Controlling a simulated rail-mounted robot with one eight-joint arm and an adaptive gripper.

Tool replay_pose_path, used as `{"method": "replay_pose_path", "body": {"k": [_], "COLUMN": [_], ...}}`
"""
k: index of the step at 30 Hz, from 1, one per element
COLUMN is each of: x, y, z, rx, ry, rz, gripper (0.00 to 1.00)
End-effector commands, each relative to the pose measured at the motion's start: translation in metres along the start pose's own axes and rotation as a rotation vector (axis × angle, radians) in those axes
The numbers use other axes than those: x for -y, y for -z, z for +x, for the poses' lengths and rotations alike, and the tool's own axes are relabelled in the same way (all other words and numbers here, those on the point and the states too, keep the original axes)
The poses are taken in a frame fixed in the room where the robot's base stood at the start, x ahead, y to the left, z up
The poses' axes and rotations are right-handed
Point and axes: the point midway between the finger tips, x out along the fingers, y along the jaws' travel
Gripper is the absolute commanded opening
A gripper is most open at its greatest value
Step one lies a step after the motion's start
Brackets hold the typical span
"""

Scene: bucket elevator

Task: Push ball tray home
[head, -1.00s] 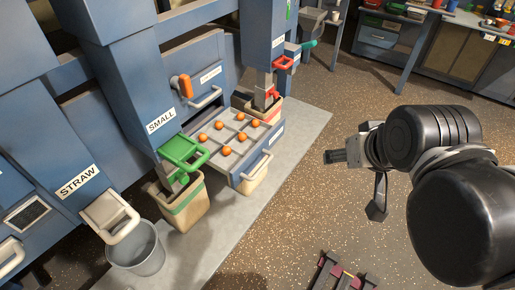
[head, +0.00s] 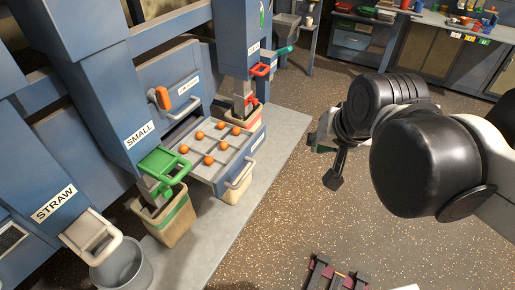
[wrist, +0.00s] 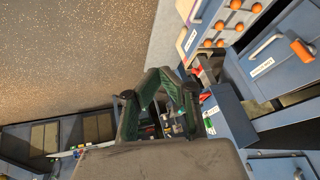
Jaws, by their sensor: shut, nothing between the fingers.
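The ball tray (head: 228,160) is a grey, drawer-like tray with several orange balls (head: 209,160) spread over its ribbed top. It stands out from the blue machine and has a pale handle (head: 240,173) on its front. In the wrist view, part of the tray and its orange balls (wrist: 240,27) show at the top right. My gripper (head: 318,142) is right of the tray, apart from it over the floor, partly hidden by my own arm.
A green-handled chute (head: 163,162) over a beige bin (head: 167,218) flanks the tray on the left. A red-handled chute (head: 260,69) and another bin (head: 250,112) flank it on the right. A grey bucket (head: 122,265) stands at lower left.

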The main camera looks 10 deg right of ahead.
Motion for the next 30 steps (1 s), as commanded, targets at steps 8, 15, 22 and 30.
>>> {"method": "replay_pose_path", "body": {"k": [8, 15, 22, 30], "x": [0.018, 0.031, 0.040, 0.046], "y": [0.040, 0.068, 0.088, 0.101], "z": [0.040, 0.085, 0.137, 0.207], "rx": [0.090, 0.169, 0.246, 0.331], "ry": [0.004, -0.018, -0.062, -0.147], "rz": [0.429, 0.797, 1.143, 1.543], "gripper": [0.00, 0.00, 0.00, 0.00]}}
